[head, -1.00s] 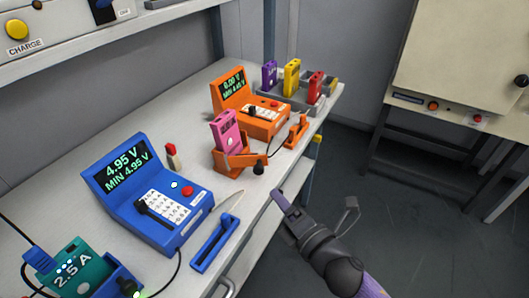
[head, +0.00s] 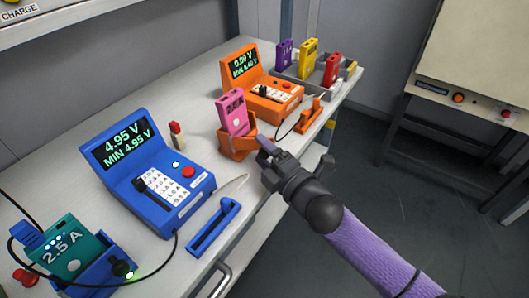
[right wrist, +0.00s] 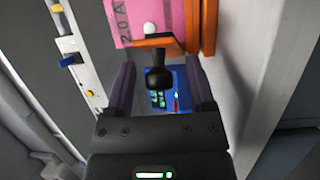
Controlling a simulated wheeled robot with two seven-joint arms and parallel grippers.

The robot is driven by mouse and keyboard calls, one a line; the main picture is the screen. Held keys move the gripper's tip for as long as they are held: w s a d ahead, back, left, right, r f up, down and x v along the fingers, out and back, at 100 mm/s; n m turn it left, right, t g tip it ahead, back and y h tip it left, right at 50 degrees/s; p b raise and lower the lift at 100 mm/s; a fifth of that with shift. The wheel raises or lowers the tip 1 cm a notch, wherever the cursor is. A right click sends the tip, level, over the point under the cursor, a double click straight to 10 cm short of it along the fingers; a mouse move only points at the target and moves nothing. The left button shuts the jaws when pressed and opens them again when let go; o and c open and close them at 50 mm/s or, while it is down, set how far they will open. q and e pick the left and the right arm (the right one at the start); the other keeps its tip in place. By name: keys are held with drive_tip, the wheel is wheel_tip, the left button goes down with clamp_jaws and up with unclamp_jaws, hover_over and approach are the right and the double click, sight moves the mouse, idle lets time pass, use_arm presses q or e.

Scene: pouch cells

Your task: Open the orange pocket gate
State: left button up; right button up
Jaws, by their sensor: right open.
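The orange pocket (head: 236,150) stands on the bench and holds a pink pouch cell (head: 234,112) upright. In the right wrist view the pocket's orange gate (right wrist: 150,43) shows at top centre, with a black knob (right wrist: 158,80) pointing at the camera. The pink cell (right wrist: 135,15) is behind it. My right gripper (head: 268,145) is at the pocket's right side and hides the knob in the head view. It is open; its fingers (right wrist: 159,88) stand on either side of the knob, with gaps on both sides. My left gripper is out of view.
A blue meter (head: 150,170) and a teal cell (head: 70,250) in a blue pocket are at left. An orange meter (head: 260,85) and a grey rack (head: 345,80) of coloured cells stand behind. An orange lever piece (head: 308,115) lies right of the pocket.

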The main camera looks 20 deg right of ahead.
drive_tip(key=c, duration=0.6)
drive_tip(key=shift+c, duration=1.2)
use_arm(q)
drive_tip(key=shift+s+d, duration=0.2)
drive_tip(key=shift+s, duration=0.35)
use_arm(e)
clamp_jaws()
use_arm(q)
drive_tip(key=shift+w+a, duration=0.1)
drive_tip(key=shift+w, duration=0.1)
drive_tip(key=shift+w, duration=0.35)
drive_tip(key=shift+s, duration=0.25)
